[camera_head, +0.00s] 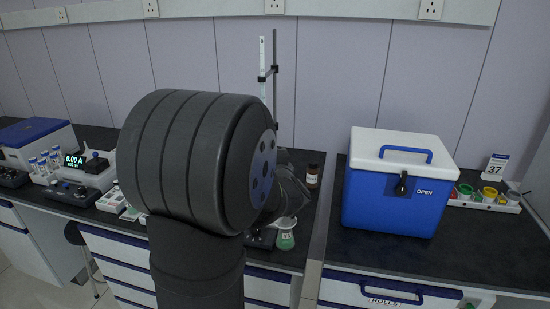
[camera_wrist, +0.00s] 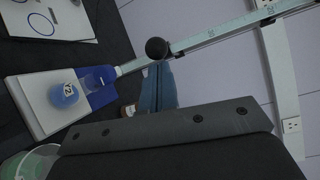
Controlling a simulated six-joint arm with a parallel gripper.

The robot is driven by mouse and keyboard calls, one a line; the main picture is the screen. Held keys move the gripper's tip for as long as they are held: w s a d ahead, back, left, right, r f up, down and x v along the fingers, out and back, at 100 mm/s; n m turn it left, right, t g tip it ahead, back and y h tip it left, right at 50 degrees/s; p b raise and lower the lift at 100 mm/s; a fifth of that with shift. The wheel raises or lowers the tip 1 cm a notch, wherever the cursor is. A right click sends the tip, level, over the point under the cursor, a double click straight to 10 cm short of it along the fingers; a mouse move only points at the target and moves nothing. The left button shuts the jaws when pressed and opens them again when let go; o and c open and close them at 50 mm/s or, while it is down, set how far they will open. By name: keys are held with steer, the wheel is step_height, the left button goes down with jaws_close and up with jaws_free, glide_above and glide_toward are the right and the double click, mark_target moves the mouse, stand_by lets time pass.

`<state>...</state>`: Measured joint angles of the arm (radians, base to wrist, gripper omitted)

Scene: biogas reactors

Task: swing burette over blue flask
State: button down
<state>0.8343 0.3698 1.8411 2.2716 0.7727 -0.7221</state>
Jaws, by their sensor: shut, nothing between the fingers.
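In the head view the burette (camera_head: 262,62) stands upright beside a dark stand rod (camera_head: 275,75), behind my arm. In the wrist view a pale tube, apparently the burette (camera_wrist: 225,34), runs diagonally to the upper right. A round black knob (camera_wrist: 156,48) lies at the tips of my gripper (camera_wrist: 159,68). The fingers are shut with nothing between them; I cannot tell whether they touch the knob. A blue flask (camera_wrist: 64,95) with a white label sits on a white and blue plate (camera_wrist: 38,118), left of the fingers. My arm hides the gripper and blue flask in the head view.
A flask with green liquid (camera_head: 285,238) stands near the bench's front edge. A brown bottle (camera_head: 312,174) is behind it. A blue and white cool box (camera_head: 395,200) stands to the right. Instruments (camera_head: 85,170) and vials fill the left bench.

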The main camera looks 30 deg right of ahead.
steer(key=shift+w+a+r, duration=0.1)
steer(key=shift+w+a, duration=0.4)
steer(key=shift+a, duration=0.2)
steer(key=s+a, duration=0.6)
steer(key=s, duration=0.1)
steer(key=shift+a+r, duration=0.25)
steer(key=shift+a, duration=0.1)
steer(key=w+d, duration=0.5)
steer(key=shift+w+f, duration=0.15)
steer(key=shift+f, duration=0.1)
steer(key=c, duration=2.1)
jaws_free()
